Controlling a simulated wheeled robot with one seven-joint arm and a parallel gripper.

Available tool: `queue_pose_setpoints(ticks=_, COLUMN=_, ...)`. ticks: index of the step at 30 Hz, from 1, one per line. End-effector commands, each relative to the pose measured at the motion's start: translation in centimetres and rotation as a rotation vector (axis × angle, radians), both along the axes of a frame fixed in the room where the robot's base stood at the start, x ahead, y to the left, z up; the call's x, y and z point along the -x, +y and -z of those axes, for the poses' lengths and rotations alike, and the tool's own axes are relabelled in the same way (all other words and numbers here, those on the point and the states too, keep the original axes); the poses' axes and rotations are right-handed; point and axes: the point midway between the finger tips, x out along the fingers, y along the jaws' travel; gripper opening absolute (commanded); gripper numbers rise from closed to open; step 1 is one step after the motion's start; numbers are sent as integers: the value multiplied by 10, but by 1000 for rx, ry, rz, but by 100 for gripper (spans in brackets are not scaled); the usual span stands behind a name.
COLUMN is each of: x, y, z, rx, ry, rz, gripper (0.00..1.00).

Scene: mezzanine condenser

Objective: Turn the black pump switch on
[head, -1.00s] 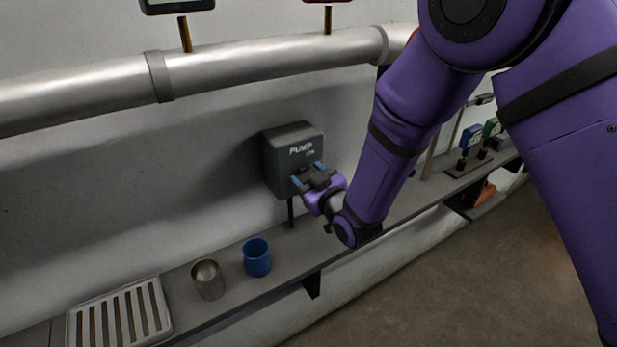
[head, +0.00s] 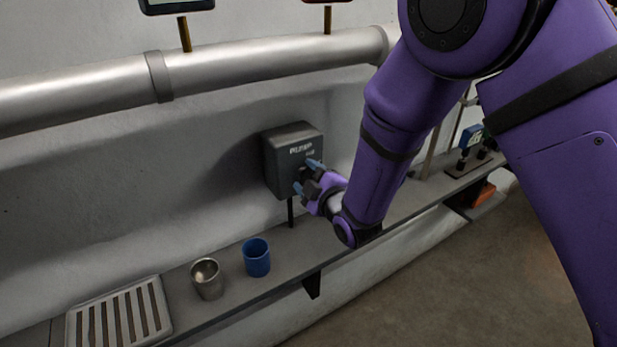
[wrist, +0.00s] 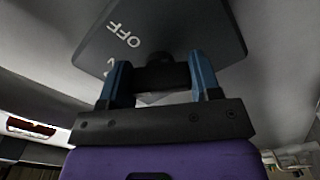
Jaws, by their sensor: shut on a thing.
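The dark grey pump box (head: 280,165) is on the wall above the shelf, with pale "PUMP" lettering on its front. My gripper (head: 307,176) is at the lower part of that front. In the wrist view the box face (wrist: 195,28) carries the word "OFF", seen tilted, with part of another mark below it. The black switch knob (wrist: 160,74) sits between my two blue fingers, and my gripper (wrist: 160,80) is shut on it. In the head view the fingers mostly hide the knob, so its exact setting cannot be told.
A blue cup (head: 257,258) and a metal cup (head: 207,279) stand on the shelf (head: 235,308) below left of the box, beside a slatted tray (head: 72,325). A large pipe (head: 260,58) runs above. Small valves or gauges (head: 470,140) stand farther right.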

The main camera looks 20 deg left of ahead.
Motion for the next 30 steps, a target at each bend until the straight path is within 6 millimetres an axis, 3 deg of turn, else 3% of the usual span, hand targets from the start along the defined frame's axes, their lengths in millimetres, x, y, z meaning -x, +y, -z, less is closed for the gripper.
queue_pose_setpoints(ticks=17, x=1, y=0, z=0, rx=25, ry=-29, rz=-1, gripper=34)
queue_pose_setpoints(ticks=18, x=1, y=0, z=0, rx=25, ry=-29, rz=-1, gripper=60)
queue_pose_setpoints(ticks=21, x=1, y=0, z=0, rx=25, ry=-29, rz=-1, gripper=83)
queue_pose_setpoints(ticks=30, x=1, y=-1, z=0, rx=25, ry=-28, rz=-1, gripper=83)
